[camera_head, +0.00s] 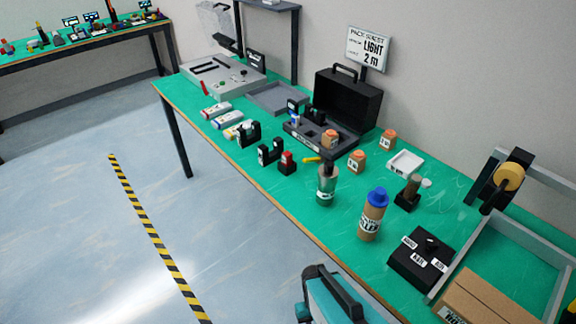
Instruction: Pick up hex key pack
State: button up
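I cannot say for certain which thing is the hex key pack. Three small flat packs lie in a row near the table's front edge: one with a red end (216,109), one with blue (227,119) and one with yellow (235,131). Their labels are too small to read. They lie flat on the green tabletop, apart from each other, left of the black tape-dispenser-like holders. My gripper is not in view. A teal and black shape at the bottom edge may be part of my own body.
The green table (330,217) also holds an open black case (347,98), a grey tray (277,98), black holders (270,151), a grey-green bottle (326,186), a blue-capped bottle (372,214), orange-lidded jars (357,161) and a black switch box (420,258). Floor in front is clear.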

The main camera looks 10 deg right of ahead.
aim_at(287, 156)
jog(key=u, duration=0.2)
jog(key=k, duration=0.75)
jog(key=u, duration=0.55)
jog(key=k, duration=0.55)
jog(key=u, duration=0.8)
jog(key=i, duration=2.05)
jog(key=z, duration=0.1)
